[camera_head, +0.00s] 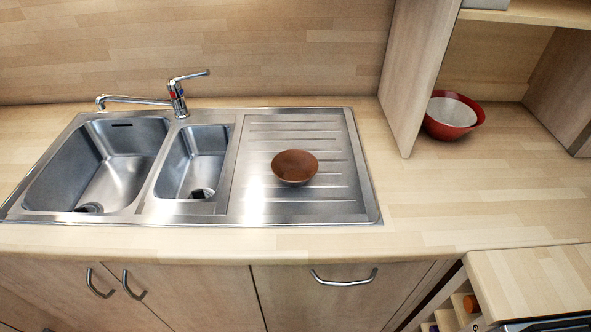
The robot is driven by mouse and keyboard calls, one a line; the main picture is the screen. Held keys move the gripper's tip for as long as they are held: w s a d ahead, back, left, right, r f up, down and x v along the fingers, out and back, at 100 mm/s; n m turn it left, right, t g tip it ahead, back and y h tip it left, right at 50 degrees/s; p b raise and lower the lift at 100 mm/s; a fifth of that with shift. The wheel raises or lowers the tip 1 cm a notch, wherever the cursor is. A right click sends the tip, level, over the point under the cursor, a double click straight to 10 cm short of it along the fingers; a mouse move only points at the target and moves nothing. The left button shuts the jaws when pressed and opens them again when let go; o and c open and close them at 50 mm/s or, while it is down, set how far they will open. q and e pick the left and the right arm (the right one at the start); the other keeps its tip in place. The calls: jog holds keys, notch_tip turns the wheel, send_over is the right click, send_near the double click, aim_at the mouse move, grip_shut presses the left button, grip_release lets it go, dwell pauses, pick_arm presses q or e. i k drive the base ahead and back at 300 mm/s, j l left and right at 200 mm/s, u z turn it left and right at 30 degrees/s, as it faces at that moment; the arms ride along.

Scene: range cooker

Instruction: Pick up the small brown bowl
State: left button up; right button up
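The small brown bowl (295,167) stands upright on the ribbed steel drainboard (258,190) to the right of the two sink basins. It looks empty, and nothing touches it but the drainboard. Neither of my grippers shows in the head view, so I cannot see whether they are open or shut.
A chrome faucet (177,99) stands behind the basins. A red bowl with a white inside (453,115) sits in a wooden shelf unit, whose side panel (415,75) rises right of the drainboard. The wooden counter (430,205) is clear at right. Handled cabinet doors are below.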

aim_at(294, 168)
jog(key=j+z, duration=0.55)
jog(key=z, duration=0.25)
jog(key=k+j+z, duration=0.1)
jog(key=j+z, duration=0.15)
jog(key=z, duration=0.15)
